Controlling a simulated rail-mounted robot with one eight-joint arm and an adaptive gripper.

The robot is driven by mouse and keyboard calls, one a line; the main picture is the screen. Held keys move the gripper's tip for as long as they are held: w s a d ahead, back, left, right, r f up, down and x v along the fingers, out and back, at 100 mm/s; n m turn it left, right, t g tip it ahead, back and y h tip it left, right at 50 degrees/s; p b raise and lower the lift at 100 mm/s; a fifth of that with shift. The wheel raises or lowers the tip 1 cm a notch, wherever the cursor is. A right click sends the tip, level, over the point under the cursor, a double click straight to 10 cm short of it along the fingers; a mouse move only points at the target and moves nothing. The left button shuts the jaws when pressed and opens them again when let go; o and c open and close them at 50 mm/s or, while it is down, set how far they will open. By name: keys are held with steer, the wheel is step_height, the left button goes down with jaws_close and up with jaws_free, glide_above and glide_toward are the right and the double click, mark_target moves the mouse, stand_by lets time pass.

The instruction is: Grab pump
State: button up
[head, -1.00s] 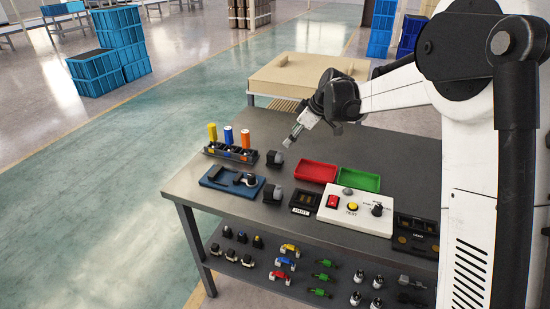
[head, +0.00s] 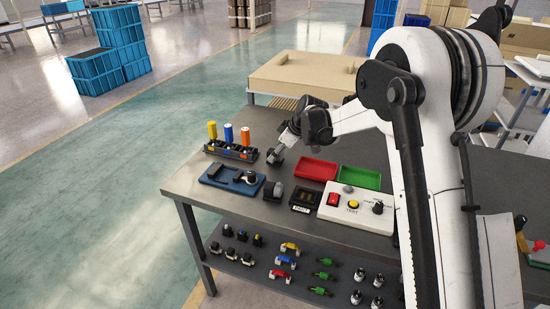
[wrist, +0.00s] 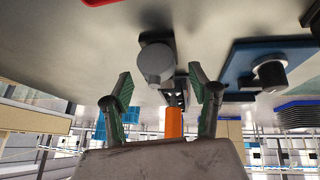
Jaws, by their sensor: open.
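Two dark grey, round-bodied units that look like pumps are on the table; I cannot tell for sure which one the task means. The nearer one (head: 273,191) sits right of a blue fixture (head: 226,180) in the head view.
A holder with yellow, blue and orange cylinders (head: 245,137) stands beyond the gripper. Red (head: 316,169) and green (head: 358,178) trays and a white control panel (head: 340,213) are to the right. Small parts fill the lower shelf.

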steer(key=shift+x, duration=1.05)
jaws_close()
steer(key=shift+r, duration=0.15)
